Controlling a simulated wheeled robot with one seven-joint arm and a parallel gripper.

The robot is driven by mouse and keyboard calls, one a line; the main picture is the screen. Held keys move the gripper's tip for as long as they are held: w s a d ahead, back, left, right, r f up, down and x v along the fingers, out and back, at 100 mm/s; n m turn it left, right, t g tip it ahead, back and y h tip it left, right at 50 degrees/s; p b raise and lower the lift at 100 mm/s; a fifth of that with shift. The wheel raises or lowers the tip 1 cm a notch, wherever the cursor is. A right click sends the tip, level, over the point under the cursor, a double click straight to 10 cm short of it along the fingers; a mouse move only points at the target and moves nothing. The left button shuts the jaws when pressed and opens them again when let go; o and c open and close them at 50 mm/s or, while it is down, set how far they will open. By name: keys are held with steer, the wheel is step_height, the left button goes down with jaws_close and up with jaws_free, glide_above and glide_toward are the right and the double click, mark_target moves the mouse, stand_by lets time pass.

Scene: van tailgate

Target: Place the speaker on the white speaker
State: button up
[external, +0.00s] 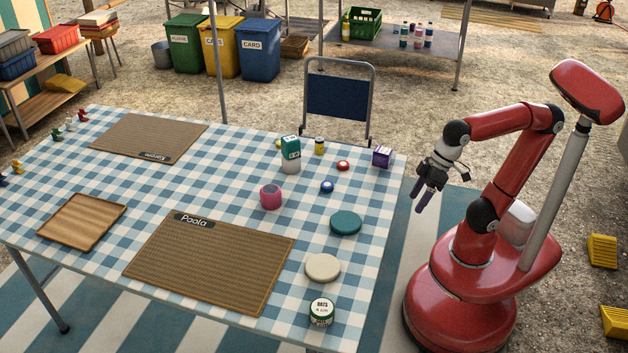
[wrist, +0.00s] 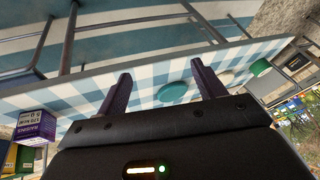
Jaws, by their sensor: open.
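I cannot tell for sure which things are the speakers. A pink rounded cylinder (external: 271,197) with a dark top stands upright mid-table and may be the speaker. A whitish cylinder (external: 291,167) stands behind it, with a teal box (external: 291,147) on or just behind it; I cannot tell which. A flat white disc (external: 323,267) and a flat teal disc (external: 345,223) lie near the right edge; the teal disc also shows in the wrist view (wrist: 173,92). My gripper (external: 417,197) is open and empty, off the table's right side. Its fingers (wrist: 163,88) are apart in the wrist view.
A purple raisins box (external: 382,157) stands at the table's right corner, nearest my gripper. An oats jar (external: 321,312) stands at the front right. Small red (external: 343,166) and blue (external: 327,187) pieces lie between. A chair (external: 338,100) stands behind the table.

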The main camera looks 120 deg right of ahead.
steer(key=s+a+f+n, duration=0.3)
steer(key=s+f+n, duration=0.3)
steer(key=s+f, duration=0.1)
steer(key=shift+f, duration=0.6)
